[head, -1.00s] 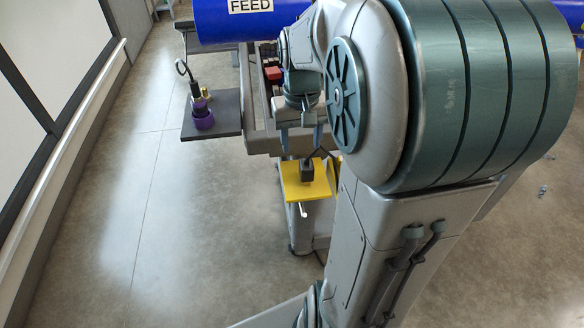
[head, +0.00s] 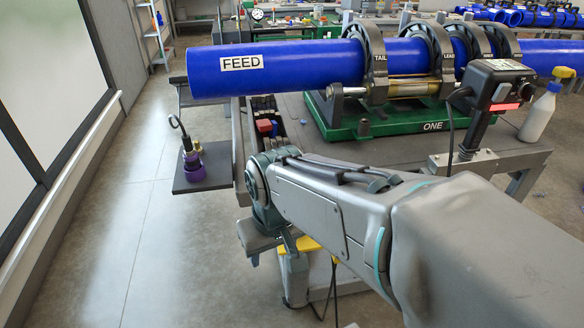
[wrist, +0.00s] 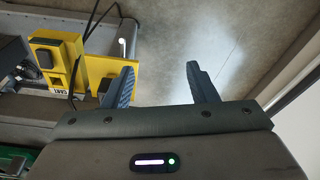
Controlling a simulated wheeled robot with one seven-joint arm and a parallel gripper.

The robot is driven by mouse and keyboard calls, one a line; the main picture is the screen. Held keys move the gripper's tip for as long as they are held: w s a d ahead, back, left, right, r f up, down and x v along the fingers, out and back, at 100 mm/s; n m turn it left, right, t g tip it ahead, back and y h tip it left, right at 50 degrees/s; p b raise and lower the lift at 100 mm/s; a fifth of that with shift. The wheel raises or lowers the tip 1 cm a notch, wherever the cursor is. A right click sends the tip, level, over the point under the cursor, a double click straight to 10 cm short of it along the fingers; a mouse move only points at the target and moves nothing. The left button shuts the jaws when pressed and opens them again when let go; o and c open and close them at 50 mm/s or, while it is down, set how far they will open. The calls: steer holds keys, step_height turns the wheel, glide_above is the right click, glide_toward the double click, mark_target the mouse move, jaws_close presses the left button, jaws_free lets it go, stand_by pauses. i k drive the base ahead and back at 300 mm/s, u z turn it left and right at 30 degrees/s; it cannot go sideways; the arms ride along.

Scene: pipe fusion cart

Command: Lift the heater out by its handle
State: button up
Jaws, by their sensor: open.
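My gripper (head: 272,250) hangs low at the near left side of the cart; in the wrist view (wrist: 160,68) its two fingers are apart with only floor between them. A yellow holder (head: 308,244) is mostly hidden behind my arm in the head view. The wrist view shows the yellow holder (wrist: 120,74) left of the fingers, with a pale rod (wrist: 122,46). A dark block (wrist: 104,87), perhaps the heater's handle, is partly hidden by the left finger. I cannot tell whether it touches. The heater's plate is not clearly visible.
A blue pipe (head: 290,68) marked FEED lies in the clamps above the cart. A dark side shelf (head: 206,170) carries a purple-based tool (head: 194,166). A yellow box with a black top (wrist: 58,58) and cables stand left of the fingers. Floor at left is clear.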

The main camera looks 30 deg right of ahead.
mark_target(481, 78)
steer(key=z, duration=3.6)
steer(key=i, duration=1)
steer(key=u, duration=3.5)
